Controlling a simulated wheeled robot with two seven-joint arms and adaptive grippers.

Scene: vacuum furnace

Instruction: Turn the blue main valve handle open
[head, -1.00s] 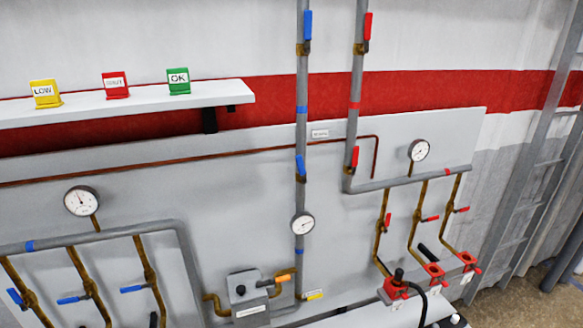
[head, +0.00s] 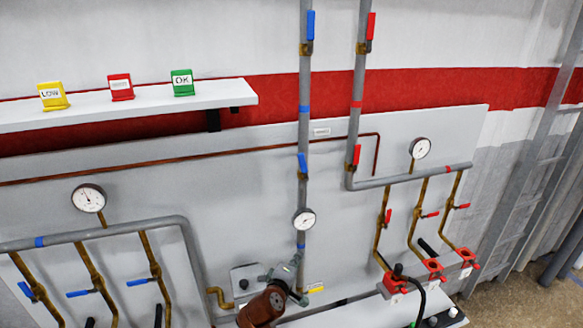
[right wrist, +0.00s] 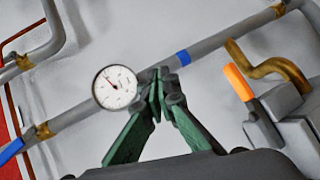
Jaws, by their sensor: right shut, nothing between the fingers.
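Two blue lever handles sit on the central vertical grey pipe (head: 305,130) in the head view: an upper one (head: 311,25) and a lower one (head: 302,165). Both lie roughly along the pipe. I cannot tell which is the main valve. A blue handle, apparently the lower one, shows at the left edge of the right wrist view (right wrist: 11,150). My right gripper (head: 297,257) is below the round gauge (head: 304,220), well below both handles. In the right wrist view its green fingers (right wrist: 161,88) are shut and empty, overlapping the pipe beside the gauge. My left gripper is out of view.
Red-handled valves (head: 371,27) are on the pipe to the right. A shelf (head: 225,93) with yellow, red and green signs juts out at left. An orange handle (right wrist: 238,82) is near my right fingers. Blue-handled branch valves (head: 138,282) stand at lower left.

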